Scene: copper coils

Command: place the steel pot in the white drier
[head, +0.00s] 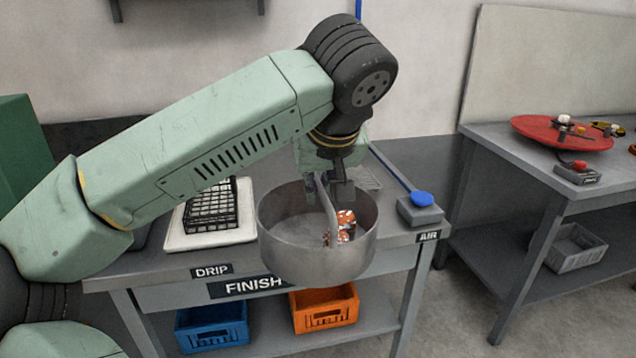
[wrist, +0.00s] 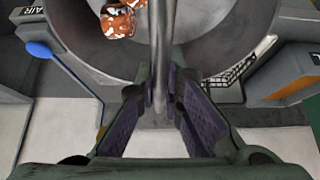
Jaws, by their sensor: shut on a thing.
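The steel pot (head: 292,252) is a wide round pan with an upright bar handle (head: 332,235). My gripper (head: 328,186) is shut on this handle, and the pot hangs upright in front of the bench. In the wrist view the fingers (wrist: 161,88) close on the bar from both sides, with the pot's inner wall (wrist: 95,45) behind. Orange-and-white mottled pieces (head: 346,222) show inside the pot. A white tray (head: 180,239), perhaps the white drier, lies on the bench left of the pot. A black rack (head: 211,205) stands on it. The pot hides part of the bench behind it.
The bench's front edge has labels DRIP (head: 212,271), FINISH (head: 248,287) and AIR (head: 428,236). A grey block with a blue-ended rod (head: 420,198) stands at its right. Blue (head: 212,326) and orange (head: 325,308) crates sit below. A second table holds a red disc (head: 545,135).

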